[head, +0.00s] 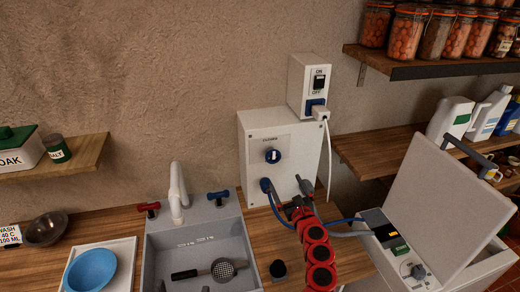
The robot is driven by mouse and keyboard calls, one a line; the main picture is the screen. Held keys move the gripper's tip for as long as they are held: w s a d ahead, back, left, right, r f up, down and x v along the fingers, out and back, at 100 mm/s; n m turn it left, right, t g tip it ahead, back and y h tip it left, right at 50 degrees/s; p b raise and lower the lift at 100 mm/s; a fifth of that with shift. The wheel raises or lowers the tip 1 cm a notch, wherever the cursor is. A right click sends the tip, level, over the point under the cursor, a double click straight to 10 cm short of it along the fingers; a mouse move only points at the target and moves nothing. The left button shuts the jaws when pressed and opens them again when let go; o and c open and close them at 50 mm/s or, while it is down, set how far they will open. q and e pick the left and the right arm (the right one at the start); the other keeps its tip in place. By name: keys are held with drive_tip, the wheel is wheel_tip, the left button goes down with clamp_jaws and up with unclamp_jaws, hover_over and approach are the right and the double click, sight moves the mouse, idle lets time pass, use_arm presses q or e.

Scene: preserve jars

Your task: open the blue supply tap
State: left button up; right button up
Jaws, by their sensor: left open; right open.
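A white box (255,135) on the wall behind the counter carries a round blue knob (272,155) with a white mark, under a small label that I cannot read for certain. A blue fitting (265,185) sits below it, with a blue hose (275,207) running down. The sink also has a blue-handled tap (218,195). My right gripper (295,205), at the end of a red arm, is open and empty. In the picture it is below and right of the knob, near the box's lower right corner; touching cannot be told. My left gripper is not in view.
A grey sink (190,238) with a spout and red-handled tap (148,208) is left of the box. A socket box (308,85) with a plugged white cable stands above right. An open-lidded machine (452,205) stands at the right, below jar shelves (430,68).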

approach(274, 158)
drive_tip(key=x, duration=0.3)
drive_tip(key=b+x, duration=0.2)
drive_tip(key=b, duration=0.2)
drive_tip(key=b+x, duration=0.3)
drive_tip(key=b, duration=0.2)
drive_tip(key=f+b+x, duration=0.1)
drive_tip(key=b+x, duration=0.2)
drive_tip(key=b, duration=0.2)
drive_tip(key=shift+a, duration=0.1)
drive_tip(key=shift+w+r+b, duration=0.25)
drive_tip(key=shift+r+b, duration=0.15)
drive_tip(key=shift+r, duration=0.05)
drive_tip(key=shift+c, duration=0.3)
drive_tip(key=c, duration=1.2)
